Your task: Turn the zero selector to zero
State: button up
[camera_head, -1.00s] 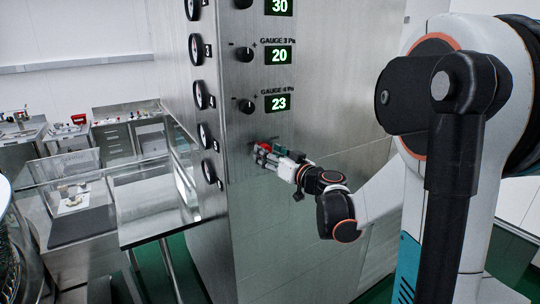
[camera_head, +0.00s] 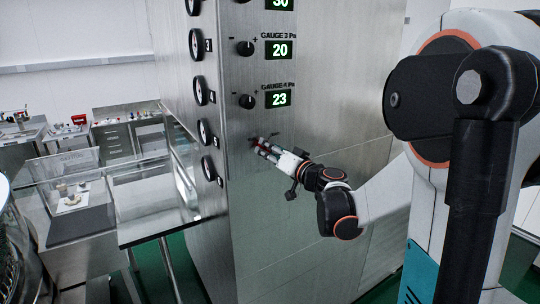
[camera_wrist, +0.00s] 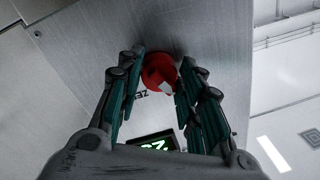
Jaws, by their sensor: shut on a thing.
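The red selector knob (camera_wrist: 159,72) sits on the metal panel (camera_wrist: 95,30) in the wrist view, with a pale mark on its lower right edge. My gripper (camera_wrist: 158,70) has one fingertip on each side of the knob and is shut on it. Dark letters, partly hidden, stand beside the knob. A display with green digits (camera_wrist: 152,142) lies below it, partly covered by my gripper, and I cannot read its full value. In the head view my gripper (camera_head: 260,147) is at the cabinet face, and only slivers of red show between the fingers.
Above my gripper in the head view is a black knob (camera_head: 246,101) with a display reading 23 (camera_head: 278,99). Another knob (camera_head: 245,48) with a display reading 20 (camera_head: 279,50) is higher. Round gauges (camera_head: 205,132) line the cabinet's left side. A steel table (camera_head: 155,218) stands left.

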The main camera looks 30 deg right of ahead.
jog(key=m+b, duration=0.1)
jog(key=m, duration=0.3)
jog(key=shift+f, duration=0.15)
jog(key=m+b, duration=0.1)
jog(key=m, duration=0.2)
jog(key=shift+m+t+h+b, duration=0.3)
jog(key=shift+m, duration=0.1)
jog(key=m+b, duration=0.1)
jog(key=m, duration=0.5)
jog(key=shift+a+m+h, duration=0.15)
jog(key=shift+m+h, duration=0.25)
jog(key=shift+s, duration=0.1)
jog(key=o, duration=1)
jog(key=shift+o, duration=0.2)
